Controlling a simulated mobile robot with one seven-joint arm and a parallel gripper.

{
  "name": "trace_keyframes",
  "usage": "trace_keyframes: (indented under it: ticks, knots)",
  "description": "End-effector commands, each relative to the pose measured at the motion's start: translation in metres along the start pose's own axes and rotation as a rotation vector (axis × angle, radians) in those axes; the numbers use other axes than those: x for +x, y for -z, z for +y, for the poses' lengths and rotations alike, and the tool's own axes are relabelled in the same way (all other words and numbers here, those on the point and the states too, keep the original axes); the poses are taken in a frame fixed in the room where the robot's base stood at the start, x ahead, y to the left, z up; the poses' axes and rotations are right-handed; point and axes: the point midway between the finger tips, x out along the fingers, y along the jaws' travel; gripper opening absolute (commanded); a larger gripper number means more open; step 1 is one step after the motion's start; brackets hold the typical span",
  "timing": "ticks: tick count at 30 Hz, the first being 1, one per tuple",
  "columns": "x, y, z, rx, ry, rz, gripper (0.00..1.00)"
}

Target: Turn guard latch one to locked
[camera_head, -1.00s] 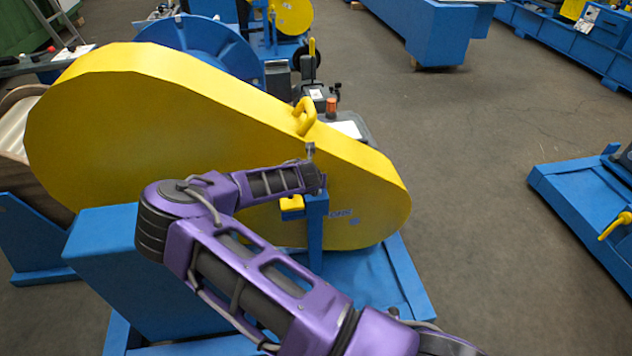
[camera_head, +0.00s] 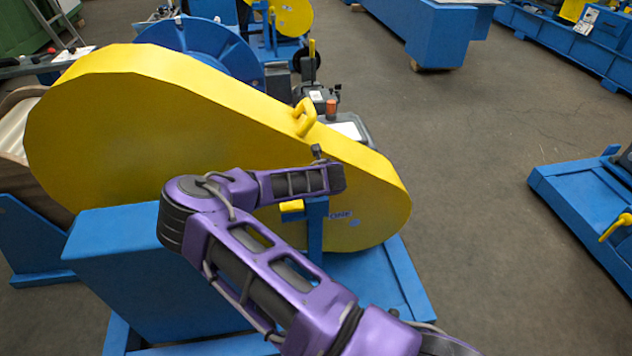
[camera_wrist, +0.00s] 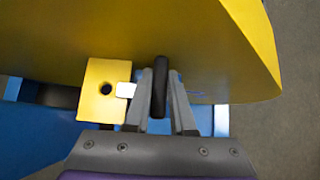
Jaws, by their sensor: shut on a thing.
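The large yellow chain guard (camera_head: 140,130) fills the left and middle of the head view, and its lower face shows in the wrist view (camera_wrist: 200,50). In the wrist view my gripper (camera_wrist: 161,92) has its two grey fingers closed on a dark upright handle (camera_wrist: 159,86), which looks like the guard latch's handle. A pale tab (camera_wrist: 126,90) lies left of the fingers, at the right edge of a yellow block (camera_wrist: 103,92) with a dark hole. In the head view the block (camera_head: 291,206) shows below my wrist; my fingertips and the handle are hidden there.
A blue post (camera_head: 315,232) stands under my wrist, in front of the guard. A yellow loop handle (camera_head: 304,116) rises from the guard's top edge. Partly visible lettering (camera_head: 341,215) marks the guard face. Open floor (camera_head: 470,190) lies to the right.

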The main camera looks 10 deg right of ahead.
Motion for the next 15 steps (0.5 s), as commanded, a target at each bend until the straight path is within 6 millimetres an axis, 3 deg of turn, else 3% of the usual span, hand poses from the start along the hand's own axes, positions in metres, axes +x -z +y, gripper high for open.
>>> trace_keyframes:
  ticks: [5, 6, 10, 15]
  knots:
    - [0.0005, 0.0003, 0.0012, -0.002, -0.003, 0.001, 0.00]
    - [0.0006, 0.0003, 0.0012, -0.002, -0.003, 0.001, 0.26]
    - [0.0005, 0.0004, 0.0010, -0.001, -0.002, 0.001, 0.49]
    - [0.0004, 0.0004, 0.0006, 0.000, -0.001, 0.001, 0.53]
